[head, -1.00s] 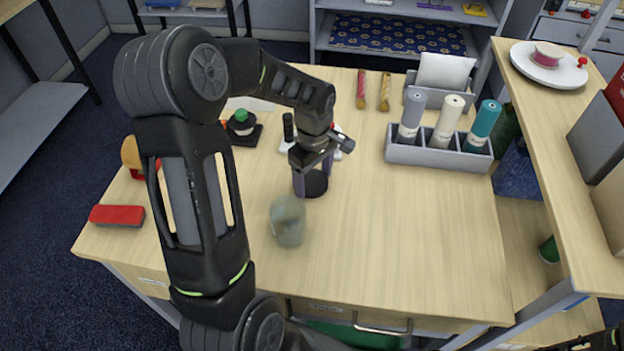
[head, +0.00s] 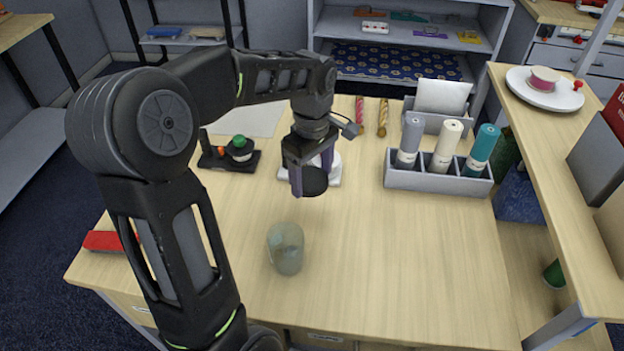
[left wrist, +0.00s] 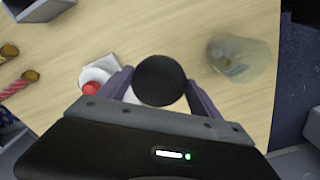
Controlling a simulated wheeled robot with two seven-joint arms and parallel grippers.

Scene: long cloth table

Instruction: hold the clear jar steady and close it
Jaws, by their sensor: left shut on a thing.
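The clear jar (head: 286,250) stands upright and open on the wooden table, near its front edge. It also shows in the left wrist view (left wrist: 240,60), right of my gripper. My left gripper (head: 311,172) is shut on a round black lid (head: 315,182), one finger on each side. In the left wrist view the lid (left wrist: 160,80) sits flat between the fingertips. The lid is held above the table, behind and slightly right of the jar, apart from it. My right gripper is not in view.
A grey organizer (head: 400,181) with three rolls stands at the right. A white-based item (head: 335,170) lies behind my gripper. A black stand with a green-topped item (head: 240,150) is at the back left. A red object (head: 102,241) is at the left edge. The table's front right is clear.

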